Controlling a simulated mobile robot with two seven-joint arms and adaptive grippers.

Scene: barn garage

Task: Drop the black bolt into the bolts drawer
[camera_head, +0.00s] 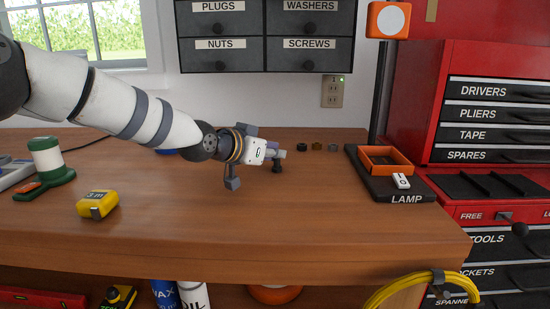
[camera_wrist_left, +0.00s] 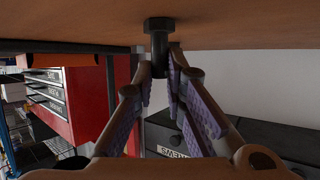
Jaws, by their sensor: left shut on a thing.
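The black bolt (camera_head: 277,167) is at the tip of my left gripper (camera_head: 281,154), over the wooden workbench. In the left wrist view the bolt (camera_wrist_left: 158,42) sits between the fingertips of my left gripper (camera_wrist_left: 160,72), which are shut on its shank. Its wide head points toward the bench top; I cannot tell whether it touches. A dark wall cabinet (camera_head: 265,38) shows closed drawers labelled PLUGS, WASHERS, NUTS and SCREWS. No drawer labelled bolts is visible; the cabinet runs out of the top of the head view. My right gripper is not in view.
Three small nut-like pieces (camera_head: 317,147) lie behind the gripper. An orange tray (camera_head: 385,153) stands on the black LAMP base (camera_head: 405,198) to the right. A yellow tape measure (camera_head: 97,204) lies left. A red tool chest (camera_head: 440,140) stands right. The front middle bench is clear.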

